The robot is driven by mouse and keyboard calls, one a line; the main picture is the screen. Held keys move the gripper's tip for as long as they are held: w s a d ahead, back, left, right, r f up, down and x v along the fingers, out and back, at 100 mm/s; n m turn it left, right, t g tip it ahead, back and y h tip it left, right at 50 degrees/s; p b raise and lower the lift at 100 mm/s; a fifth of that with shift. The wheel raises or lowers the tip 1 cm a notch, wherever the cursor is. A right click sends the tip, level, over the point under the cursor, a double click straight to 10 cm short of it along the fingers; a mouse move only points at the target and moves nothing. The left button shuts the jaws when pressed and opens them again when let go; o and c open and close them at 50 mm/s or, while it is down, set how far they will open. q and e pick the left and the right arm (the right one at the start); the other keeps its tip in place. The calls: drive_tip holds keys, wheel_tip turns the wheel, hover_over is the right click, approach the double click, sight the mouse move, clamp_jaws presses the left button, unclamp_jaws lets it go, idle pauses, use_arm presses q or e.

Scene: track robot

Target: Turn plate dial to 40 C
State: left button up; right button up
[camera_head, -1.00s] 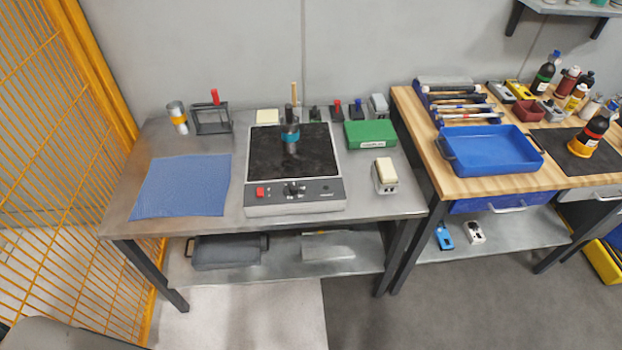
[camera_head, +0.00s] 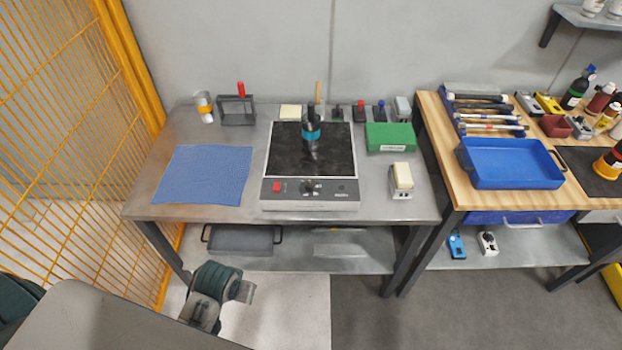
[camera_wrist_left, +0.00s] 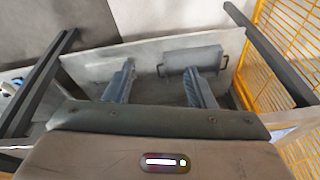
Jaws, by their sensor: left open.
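The hot plate (camera_head: 309,205) stands on the grey metal table, with a dark square top and a control panel along its front. Its black dial (camera_head: 308,188) is in the middle of that panel, right of a red switch (camera_head: 277,186); the dial's setting is too small to read. A dark vessel with a blue band (camera_head: 311,132) stands on the top. My left arm shows low in the head view, in front of the table. Its gripper (camera_wrist_left: 157,82) shows in the left wrist view with two fingers apart and nothing between them. My right gripper is out of view.
A blue mat (camera_head: 202,175) lies left of the plate. A green box (camera_head: 390,137) and a white-topped device (camera_head: 402,178) stand to its right. A lower shelf (camera_head: 345,243) holds a grey tray (camera_head: 240,240). A yellow mesh fence (camera_head: 70,130) borders the left.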

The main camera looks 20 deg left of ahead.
use_arm(q)
drive_tip(key=w+r+n, duration=0.2)
drive_tip(key=w+r, duration=0.2)
drive_tip(key=w, duration=0.2)
drive_tip(key=n+g, duration=0.3)
drive_tip(key=n, duration=0.5)
approach(311, 184)
drive_tip(key=shift+h, duration=0.3)
drive_tip(key=f+p, duration=0.1)
drive_tip(key=f, duration=0.1)
drive_tip(key=f+p, duration=0.1)
drive_tip(key=f, duration=0.1)
drive_tip(key=a+f+p, duration=0.1)
drive_tip(key=f, duration=0.2)
drive_tip(key=shift+s+f, duration=0.1)
drive_tip(key=shift+f, duration=0.75)
drive_tip(key=c, duration=1)
